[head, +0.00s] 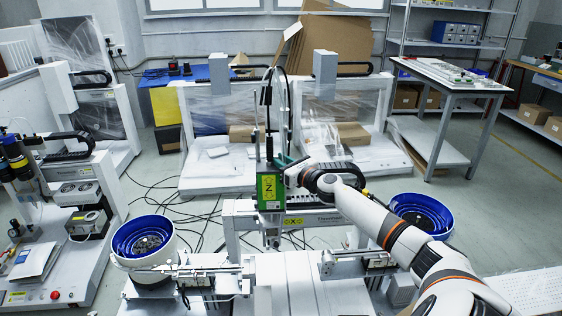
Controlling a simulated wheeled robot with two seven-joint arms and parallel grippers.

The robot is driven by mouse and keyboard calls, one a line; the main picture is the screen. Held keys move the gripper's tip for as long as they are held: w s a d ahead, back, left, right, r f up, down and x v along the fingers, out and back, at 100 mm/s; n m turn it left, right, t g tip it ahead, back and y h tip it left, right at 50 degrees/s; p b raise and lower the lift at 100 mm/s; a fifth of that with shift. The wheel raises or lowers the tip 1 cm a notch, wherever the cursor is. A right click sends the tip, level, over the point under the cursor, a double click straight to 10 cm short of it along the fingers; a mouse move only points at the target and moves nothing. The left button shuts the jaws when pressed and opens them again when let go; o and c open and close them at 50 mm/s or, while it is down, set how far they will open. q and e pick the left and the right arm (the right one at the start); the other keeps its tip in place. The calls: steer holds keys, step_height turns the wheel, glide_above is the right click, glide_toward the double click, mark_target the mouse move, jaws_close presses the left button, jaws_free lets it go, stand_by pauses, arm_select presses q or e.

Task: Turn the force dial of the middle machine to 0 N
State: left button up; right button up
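The middle machine (272,212) is a gantry screwdriver in front of me, with an upright spindle and a green-and-yellow box (270,191) marked with an N-like sign. My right arm reaches in from the lower right. My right gripper (290,170) is at the upper right edge of this box, against or just in front of the spindle. Its fingers are small and partly merge with the spindle, so I cannot tell whether they are open or touching anything. The force dial and its reading cannot be made out. My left gripper is not in view.
Blue-lined bowl feeders stand left (144,242) and right (422,213) of the middle machine; my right arm passes close to the right one. Another machine (60,230) stands at the left. Film-wrapped machines (215,160) stand behind. A work table (455,76) is at the back right.

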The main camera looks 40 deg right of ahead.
steer(key=shift+s+f, duration=0.1)
steer(key=shift+s, duration=0.4)
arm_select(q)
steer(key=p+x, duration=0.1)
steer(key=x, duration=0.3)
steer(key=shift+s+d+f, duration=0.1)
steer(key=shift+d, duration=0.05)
arm_select(e)
steer(key=s, duration=1.1)
steer(key=shift+a, duration=0.2)
